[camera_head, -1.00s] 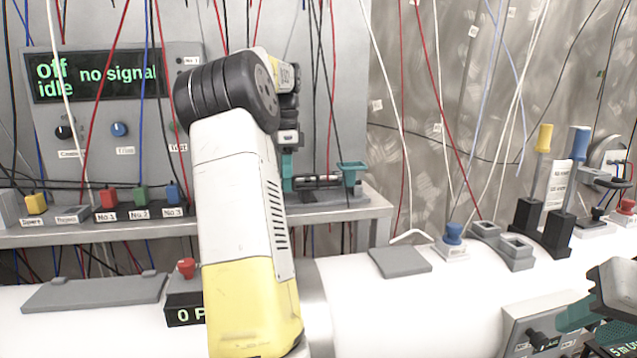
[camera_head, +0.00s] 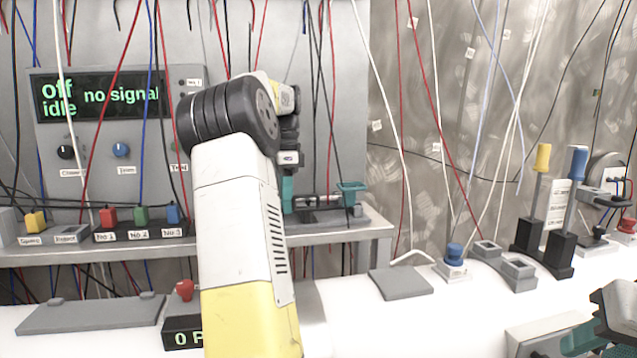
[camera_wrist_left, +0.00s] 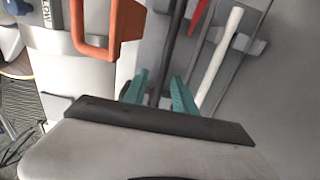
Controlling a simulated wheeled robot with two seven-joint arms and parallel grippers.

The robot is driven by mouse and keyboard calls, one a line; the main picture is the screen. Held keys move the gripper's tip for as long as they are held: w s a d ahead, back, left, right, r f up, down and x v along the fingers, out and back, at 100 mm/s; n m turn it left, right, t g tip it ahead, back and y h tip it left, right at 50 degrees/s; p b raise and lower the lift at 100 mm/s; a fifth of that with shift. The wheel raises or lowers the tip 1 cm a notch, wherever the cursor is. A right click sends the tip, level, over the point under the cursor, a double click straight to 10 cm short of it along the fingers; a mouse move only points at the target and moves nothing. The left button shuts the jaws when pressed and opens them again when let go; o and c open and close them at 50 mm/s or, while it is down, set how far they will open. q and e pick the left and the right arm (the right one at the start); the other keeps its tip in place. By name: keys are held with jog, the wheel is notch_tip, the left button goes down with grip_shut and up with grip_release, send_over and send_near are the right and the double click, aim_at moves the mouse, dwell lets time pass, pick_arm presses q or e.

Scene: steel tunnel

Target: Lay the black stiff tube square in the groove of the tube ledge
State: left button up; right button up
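My left gripper (camera_head: 288,192) is mostly hidden behind its own forearm in the head view; a teal finger shows beside the grey bench. In the left wrist view, its two teal fingers (camera_wrist_left: 160,88) stand apart. A dark, straight tube (camera_wrist_left: 170,50) runs lengthwise through the gap between them, with space visible on both sides; its depth relative to the fingertips is unclear. My right gripper (camera_head: 585,338) shows only partly at the lower right corner, teal and dark, its fingertips unclear. I cannot clearly identify the tube ledge or its groove.
A white rod (camera_wrist_left: 218,58) and a red strip (camera_wrist_left: 200,15) lie beside the dark tube. An orange handle (camera_wrist_left: 108,48) is close at the left. Many cables hang ahead. Yellow and blue levers (camera_head: 574,185) stand right.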

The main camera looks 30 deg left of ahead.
pick_arm(q)
notch_tip(320, 180, up, 11)
jog(key=shift+w+r, duration=0.15)
dwell(0.4)
